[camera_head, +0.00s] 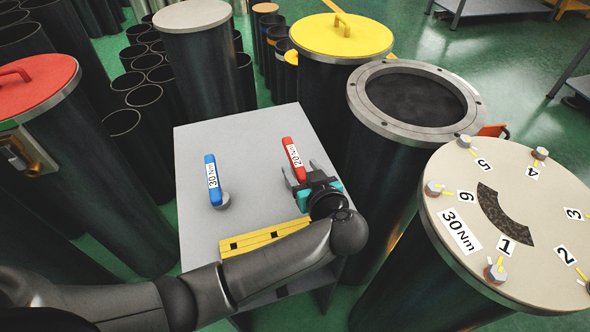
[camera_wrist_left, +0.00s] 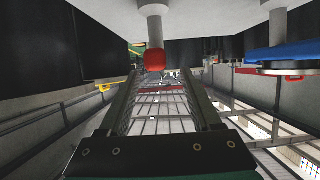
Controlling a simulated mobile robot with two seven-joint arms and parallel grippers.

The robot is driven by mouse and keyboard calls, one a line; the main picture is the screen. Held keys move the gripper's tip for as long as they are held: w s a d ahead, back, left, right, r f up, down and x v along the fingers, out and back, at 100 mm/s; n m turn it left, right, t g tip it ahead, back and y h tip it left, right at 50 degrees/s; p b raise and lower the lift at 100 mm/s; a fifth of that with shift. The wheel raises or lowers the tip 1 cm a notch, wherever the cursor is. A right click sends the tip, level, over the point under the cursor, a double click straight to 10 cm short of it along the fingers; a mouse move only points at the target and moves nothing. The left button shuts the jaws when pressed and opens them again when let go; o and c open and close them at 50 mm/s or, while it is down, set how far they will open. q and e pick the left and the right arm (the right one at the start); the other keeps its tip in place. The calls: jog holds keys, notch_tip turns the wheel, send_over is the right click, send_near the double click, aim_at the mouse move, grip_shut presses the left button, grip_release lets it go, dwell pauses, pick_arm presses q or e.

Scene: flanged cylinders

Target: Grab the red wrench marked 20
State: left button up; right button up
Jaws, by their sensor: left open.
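The red wrench (camera_head: 288,145) with a white 20 Nm label lies on the grey table (camera_head: 240,135). My left gripper (camera_head: 303,173) is open at the near end of the red wrench, its fingers on either side of that end. In the left wrist view, the red wrench (camera_wrist_left: 155,60) shows end-on just beyond and between the tips of the open left gripper (camera_wrist_left: 157,80). I cannot tell whether the fingers touch it. My right gripper is not in view.
A blue wrench (camera_head: 212,181) marked 30 Nm lies to the left on the table; it also shows in the left wrist view (camera_wrist_left: 285,55). A yellow slotted block (camera_head: 262,238) sits at the near edge. Large flanged cylinders (camera_head: 420,105) stand close around the table.

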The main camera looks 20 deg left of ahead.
aim_at(294, 159)
pick_arm(q)
jog(key=shift+b+x, duration=0.3)
jog(key=shift+x, duration=3.1)
jog(key=shift+d+f, duration=0.15)
grip_shut()
